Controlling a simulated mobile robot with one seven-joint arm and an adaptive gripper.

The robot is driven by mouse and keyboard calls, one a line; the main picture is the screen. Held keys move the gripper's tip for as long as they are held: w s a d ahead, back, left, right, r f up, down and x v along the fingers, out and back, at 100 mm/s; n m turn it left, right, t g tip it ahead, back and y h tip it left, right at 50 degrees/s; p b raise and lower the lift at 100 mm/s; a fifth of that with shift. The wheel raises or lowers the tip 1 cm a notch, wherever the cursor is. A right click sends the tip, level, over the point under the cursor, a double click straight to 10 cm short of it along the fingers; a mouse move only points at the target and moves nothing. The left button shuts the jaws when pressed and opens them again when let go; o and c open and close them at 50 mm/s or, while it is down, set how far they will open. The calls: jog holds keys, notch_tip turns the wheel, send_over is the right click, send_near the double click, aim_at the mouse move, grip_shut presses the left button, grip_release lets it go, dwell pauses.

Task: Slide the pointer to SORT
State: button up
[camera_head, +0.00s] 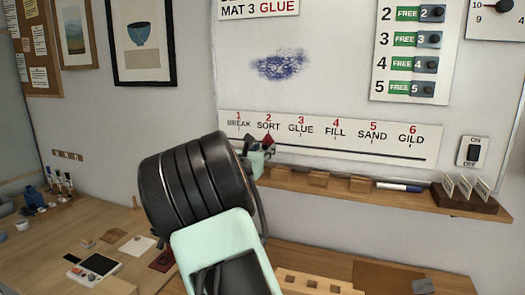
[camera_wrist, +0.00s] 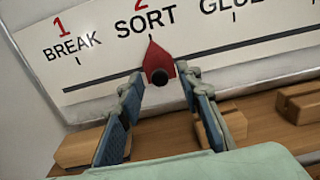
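The red pointer (camera_wrist: 158,60) with its round black knob (camera_wrist: 159,77) sits on the dark slider line of the white label strip (camera_wrist: 95,68). Its tip points up at the word SORT, under the red 2. In the head view the red pointer (camera_head: 269,140) shows just below SORT, partly hidden by my gripper (camera_head: 258,153). In the wrist view my gripper (camera_wrist: 162,84) is open, with one finger on each side of the knob and visible gaps between. I cannot tell how close the fingertips are to the board.
A wooden ledge (camera_head: 330,189) with several wooden blocks runs just below the strip. The slider line is clear to the right, towards GILD.

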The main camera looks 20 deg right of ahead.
jog(key=shift+a, duration=0.1)
jog(key=v, duration=1.2)
